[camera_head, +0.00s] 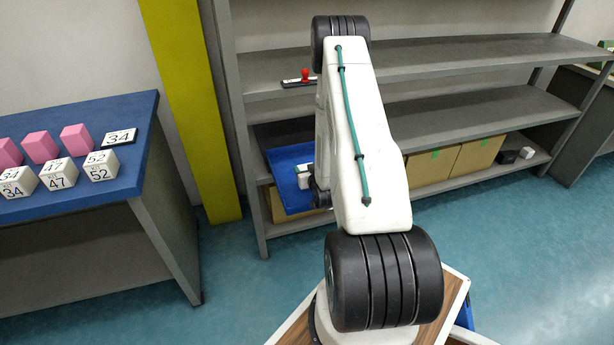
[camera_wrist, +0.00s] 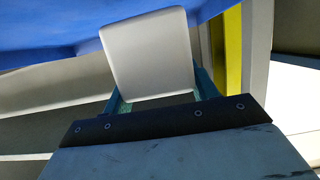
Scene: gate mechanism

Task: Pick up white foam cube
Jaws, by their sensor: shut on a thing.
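The white foam cube (camera_wrist: 148,52) is large in the wrist view, plain-faced and slightly tilted. My gripper (camera_wrist: 160,90) is shut on it, with a teal finger at each side. The fingertips are mostly hidden by the cube. In the head view my arm hides most of the gripper; a small white shape (camera_head: 303,176) shows at its end, in front of a blue tray, and I cannot tell whether it is the cube.
The blue tray (camera_head: 284,160) sits tilted at the grey shelf rack (camera_head: 440,103). A yellow post (camera_head: 190,110) stands left of the rack. A blue-topped table (camera_head: 125,180) holds pink blocks (camera_head: 77,139) and numbered white cubes (camera_head: 100,165).

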